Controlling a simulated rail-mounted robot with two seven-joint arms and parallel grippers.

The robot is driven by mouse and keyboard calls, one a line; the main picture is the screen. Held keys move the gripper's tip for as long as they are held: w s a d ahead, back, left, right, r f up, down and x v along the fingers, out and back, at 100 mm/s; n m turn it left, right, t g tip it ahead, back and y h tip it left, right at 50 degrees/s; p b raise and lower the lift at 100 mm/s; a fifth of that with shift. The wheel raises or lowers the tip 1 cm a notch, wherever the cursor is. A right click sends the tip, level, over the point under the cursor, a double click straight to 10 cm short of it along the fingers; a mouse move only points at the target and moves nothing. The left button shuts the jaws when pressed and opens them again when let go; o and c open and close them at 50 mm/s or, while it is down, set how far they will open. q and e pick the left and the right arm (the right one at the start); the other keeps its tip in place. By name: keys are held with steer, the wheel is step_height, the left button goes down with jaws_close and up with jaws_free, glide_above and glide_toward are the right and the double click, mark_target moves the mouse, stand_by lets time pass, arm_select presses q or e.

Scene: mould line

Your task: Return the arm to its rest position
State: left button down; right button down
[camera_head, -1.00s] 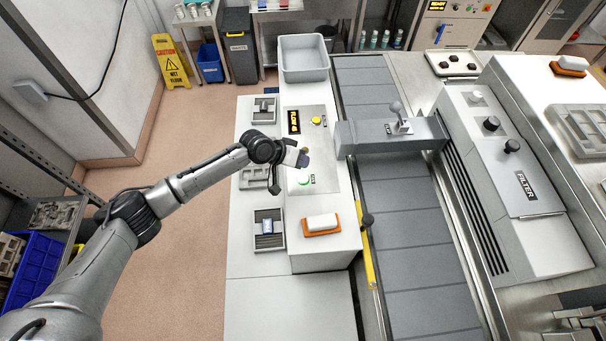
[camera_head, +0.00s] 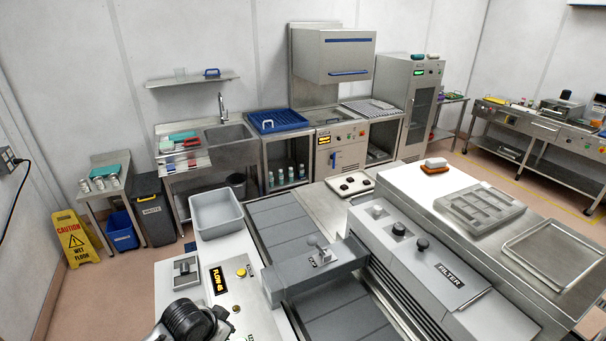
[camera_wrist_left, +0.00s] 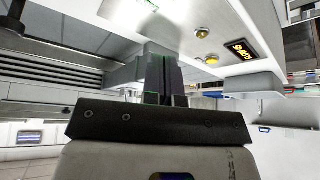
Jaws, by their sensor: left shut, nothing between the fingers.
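My left arm's dark wrist joint shows at the bottom edge of the head view, in front of the white console (camera_head: 243,312); its gripper cannot be made out there. In the left wrist view my left gripper (camera_wrist_left: 166,98) shows its two short fingertips close together, shut, with nothing held. That view seems upside down, with the console's lit FLOW display (camera_wrist_left: 240,49) and yellow button (camera_wrist_left: 201,33) beyond the fingers. My right arm and gripper are in neither view.
A grey bin (camera_head: 217,213) stands at the console's far end. A conveyor (camera_head: 282,226) runs beside it, crossed by a grey bridge (camera_head: 315,275) with a lever. The FILTER unit (camera_head: 440,275) lies right. A yellow wet-floor sign (camera_head: 76,240) stands left.

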arm_select(q)
step_height(320, 180, up, 9)
steer(key=d+m+t+y, duration=0.1)
steer(key=d+m+t, duration=0.1)
steer(key=t, duration=0.1)
steer(key=s+r+n+t+y+p, duration=0.1)
steer(key=s+r+n+t, duration=0.15)
steer(key=s+r, duration=0.5)
steer(key=s+a+f+n+g, duration=0.1)
steer(key=s+f+g, duration=0.1)
steer(key=s+f, duration=0.4)
steer(key=s+a+f+n+g+p, duration=0.1)
steer(key=s+f, duration=0.5)
steer(key=s, duration=0.7)
steer(key=s+a+f+n+g+p, duration=0.1)
steer(key=s+f+n+g, duration=0.1)
steer(key=s+f, duration=0.4)
steer(key=s+g, duration=0.1)
steer(key=s, duration=0.2)
steer(key=shift+s+a+y, duration=0.35)
steer(key=shift+a+y, duration=0.05)
steer(key=shift+n, duration=0.25)
